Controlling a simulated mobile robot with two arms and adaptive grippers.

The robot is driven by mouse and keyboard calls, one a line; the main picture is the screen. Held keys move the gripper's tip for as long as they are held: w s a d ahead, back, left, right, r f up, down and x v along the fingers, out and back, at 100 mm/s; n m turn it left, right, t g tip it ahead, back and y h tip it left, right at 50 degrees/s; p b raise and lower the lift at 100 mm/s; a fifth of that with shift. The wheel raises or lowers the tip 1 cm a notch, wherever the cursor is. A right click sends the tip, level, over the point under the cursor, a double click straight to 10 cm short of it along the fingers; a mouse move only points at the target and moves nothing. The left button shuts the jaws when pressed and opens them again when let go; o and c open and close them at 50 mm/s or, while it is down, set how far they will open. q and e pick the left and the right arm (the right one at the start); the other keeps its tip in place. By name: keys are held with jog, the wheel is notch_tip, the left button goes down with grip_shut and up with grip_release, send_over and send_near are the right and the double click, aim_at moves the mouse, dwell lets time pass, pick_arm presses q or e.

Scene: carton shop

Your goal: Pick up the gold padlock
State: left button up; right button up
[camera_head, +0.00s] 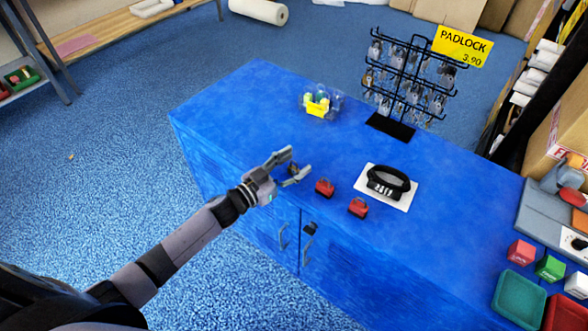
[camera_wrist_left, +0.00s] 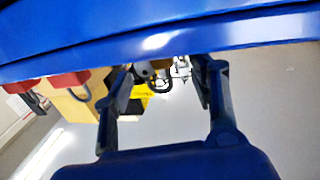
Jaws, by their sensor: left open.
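My left gripper (camera_head: 300,159) is open over the near left part of the blue counter. A small dark, brownish thing (camera_head: 293,169) shows between its fingers; it may be the gold padlock, but its colour is not clear. In the left wrist view, my left gripper (camera_wrist_left: 165,75) has its fingers apart, with small dark and silvery shapes beyond the gap. I cannot tell whether the fingers touch anything. Two red padlocks (camera_head: 325,187) (camera_head: 358,208) stand to the right of the gripper. My right gripper is not in view.
A black cable lock (camera_head: 388,185) lies on a white card. A wire rack (camera_head: 410,80) of padlocks with a yellow price sign (camera_head: 462,46) stands at the back. A small clear container (camera_head: 320,102) is behind the gripper. The counter's left part is clear.

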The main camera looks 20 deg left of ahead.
pick_arm(q)
jog(key=shift+w+d, duration=0.15)
jog(key=shift+w, duration=0.05)
jog(key=shift+c, duration=0.4)
grip_shut()
